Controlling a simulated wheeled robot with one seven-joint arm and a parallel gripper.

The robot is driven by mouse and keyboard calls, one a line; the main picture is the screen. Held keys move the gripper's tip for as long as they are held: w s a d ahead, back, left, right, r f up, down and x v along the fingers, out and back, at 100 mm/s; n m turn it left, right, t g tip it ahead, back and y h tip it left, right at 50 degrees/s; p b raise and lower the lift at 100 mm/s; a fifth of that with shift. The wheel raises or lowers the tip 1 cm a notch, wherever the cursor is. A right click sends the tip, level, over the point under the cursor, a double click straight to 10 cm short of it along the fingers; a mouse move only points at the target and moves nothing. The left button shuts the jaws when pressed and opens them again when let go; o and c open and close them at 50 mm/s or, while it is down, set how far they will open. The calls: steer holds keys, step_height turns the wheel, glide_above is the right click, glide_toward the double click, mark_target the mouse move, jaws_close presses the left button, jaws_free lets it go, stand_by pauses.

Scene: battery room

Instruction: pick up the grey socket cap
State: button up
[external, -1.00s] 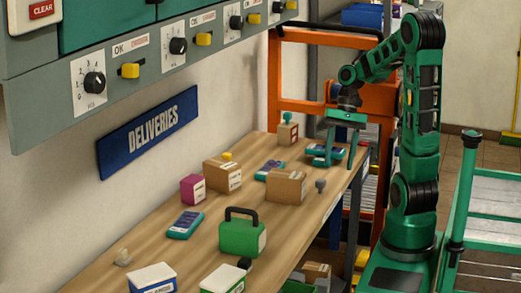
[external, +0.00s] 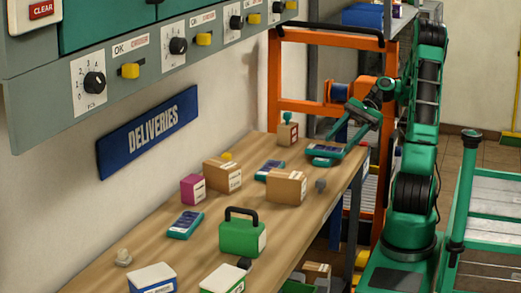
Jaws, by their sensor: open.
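A small grey piece (external: 320,185), which looks like the grey socket cap, stands on the wooden table near its right edge, just right of a cardboard box. It is small, so its shape is hard to make out. My gripper (external: 334,148) is open and empty. It is tilted toward the table's far right part, above and beyond the grey piece and apart from it. Its fingers overlap a teal handheld device (external: 322,161) in the picture; I cannot tell whether they touch it.
The cardboard box (external: 286,188) stands close left of the grey piece. A green case (external: 242,237), a pink box (external: 193,188) and a pale small fitting (external: 123,258) are on the table (external: 180,255). An orange frame (external: 290,90) stands behind; a green-posted cart (external: 490,195) is at right.

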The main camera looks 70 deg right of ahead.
glide_toward(320, 180)
steer(key=a+f, duration=0.1)
steer(key=w+a+f, duration=0.1)
steer(key=a+f, duration=0.1)
steer(key=shift+w+f, duration=0.3)
steer(key=shift+f, duration=0.05)
steer(key=shift+r+x, duration=0.2)
steer(key=shift+x, duration=1.15)
steer(key=shift+r+x, duration=0.2)
steer(key=shift+x, duration=1.1)
steer(key=shift+w+a, duration=0.1)
steer(key=shift+a, duration=0.1)
steer(key=c, duration=1.2)
